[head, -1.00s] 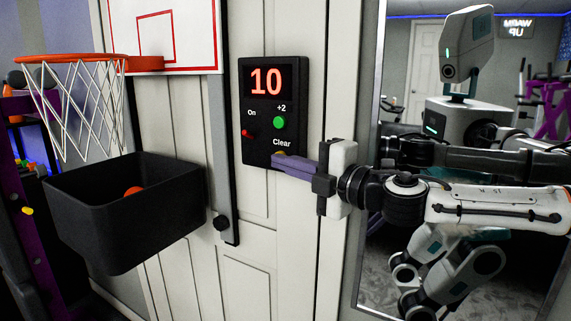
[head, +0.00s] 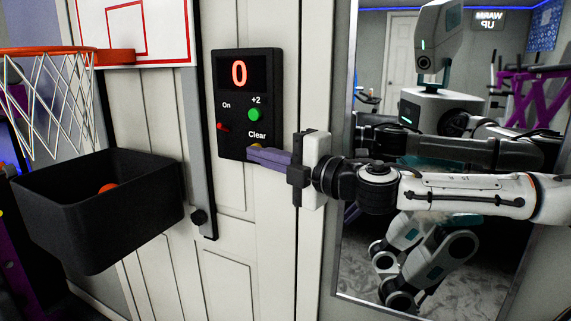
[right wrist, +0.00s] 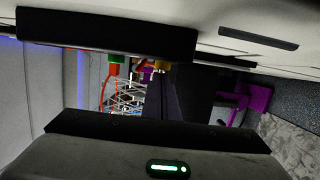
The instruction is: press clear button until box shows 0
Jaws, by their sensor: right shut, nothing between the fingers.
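The black score box (head: 264,101) hangs on the white panelled wall in the head view, and its display (head: 239,73) reads a red 0. Below the display are a red On switch (head: 223,127), a green +2 button (head: 254,114) and the yellow Clear button (head: 257,146), partly hidden by my fingertips. My right gripper (head: 252,156) is shut and empty, its purple fingers at the Clear button; I cannot tell if they touch it. The right wrist view shows the green button (right wrist: 116,59) and the yellow button (right wrist: 161,66). My left gripper is not in view.
A basketball hoop (head: 70,54) and a black bin (head: 100,225) with an orange ball (head: 108,187) are at the left. A tall mirror (head: 345,265) right of the box reflects me. The wall below the box is clear.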

